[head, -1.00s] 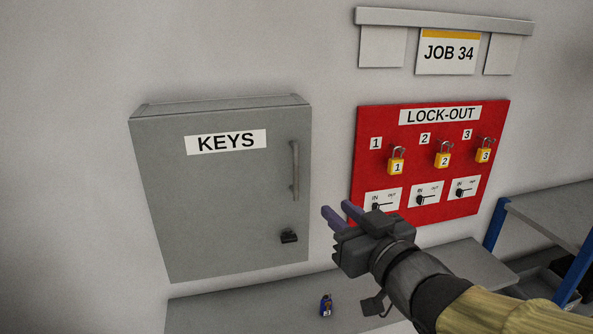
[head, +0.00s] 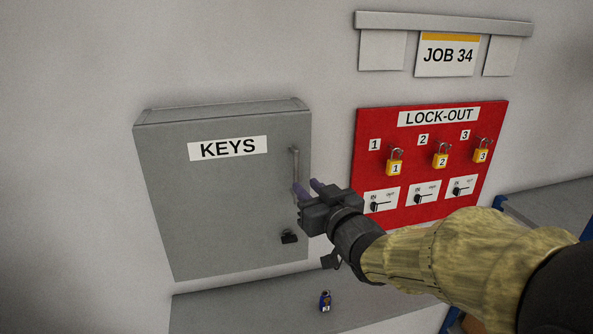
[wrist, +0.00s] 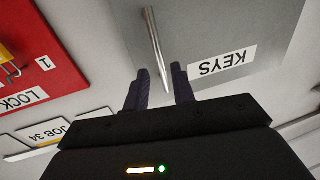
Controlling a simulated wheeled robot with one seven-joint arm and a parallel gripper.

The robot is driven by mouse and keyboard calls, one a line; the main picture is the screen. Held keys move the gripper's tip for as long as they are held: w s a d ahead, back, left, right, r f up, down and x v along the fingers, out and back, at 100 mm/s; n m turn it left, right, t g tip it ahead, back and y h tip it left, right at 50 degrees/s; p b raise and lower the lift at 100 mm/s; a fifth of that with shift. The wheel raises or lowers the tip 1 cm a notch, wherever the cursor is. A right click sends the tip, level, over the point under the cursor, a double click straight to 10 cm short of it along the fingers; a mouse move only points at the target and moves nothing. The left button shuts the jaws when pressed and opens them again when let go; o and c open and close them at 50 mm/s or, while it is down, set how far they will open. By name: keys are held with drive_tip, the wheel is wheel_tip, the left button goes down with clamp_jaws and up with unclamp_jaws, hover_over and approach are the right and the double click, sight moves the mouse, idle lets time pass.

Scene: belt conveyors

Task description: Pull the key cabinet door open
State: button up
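The grey key cabinet (head: 215,210) hangs on the wall at the left in the head view, marked KEYS, with its door shut. In the wrist view the handle (wrist: 154,45) runs between the lines of my two spread fingers (wrist: 160,88). I cannot tell whether the fingers reach around it; no grip shows.
A red lock-out board (head: 430,212) with several switches and yellow padlocks hangs to the right. The wall left of the cabinet is clear.

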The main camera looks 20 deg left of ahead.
sight(297, 178)
drive_tip(key=p+x, duration=0.2)
drive_tip(key=x, duration=0.4)
drive_tip(key=shift+w, duration=0.1)
clamp_jaws()
